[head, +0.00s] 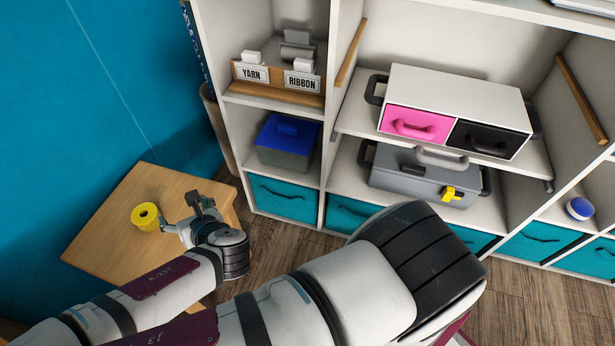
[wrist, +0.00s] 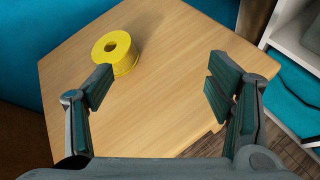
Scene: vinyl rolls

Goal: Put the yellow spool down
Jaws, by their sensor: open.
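The yellow spool (head: 146,217) stands upright on the wooden table (head: 110,240), its round hole facing up. In the head view my gripper (head: 182,215) is to the right of the spool, near the table's right side. I cannot tell whether the left finger touches the spool.
A white shelf unit (head: 335,100) stands right of the table, with teal drawers (head: 283,200) at the bottom. It holds a blue-lidded box (head: 287,142), a grey toolbox (head: 415,180) and a pink-and-black drawer box (head: 455,105). A teal wall borders the table. Much of the table top is clear.

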